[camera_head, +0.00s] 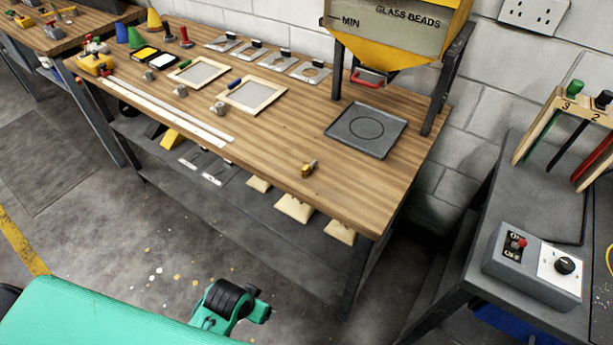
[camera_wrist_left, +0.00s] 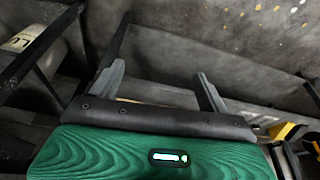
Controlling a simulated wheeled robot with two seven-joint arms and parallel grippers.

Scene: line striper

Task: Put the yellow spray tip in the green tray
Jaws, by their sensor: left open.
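A small yellow piece (camera_head: 308,169), which looks like the yellow spray tip, lies on the wooden workbench (camera_head: 270,135) near its front edge. No tray that is green all over shows. Two shallow wood-framed trays lie farther left on the bench; one has a small green piece at its edge (camera_head: 198,72), the other a blue piece at its edge (camera_head: 250,97). My left gripper (camera_wrist_left: 160,72) shows in the wrist view, open and empty with its fingers wide apart, away from the spray tip. My right gripper is not in view.
A dark square plate (camera_head: 367,130) lies under the yellow glass-bead hopper (camera_head: 395,35) and its posts. Small grey pieces (camera_head: 218,108) and white strips (camera_head: 155,108) lie on the bench. A control box (camera_head: 535,262) stands at right. Bench around the spray tip is clear.

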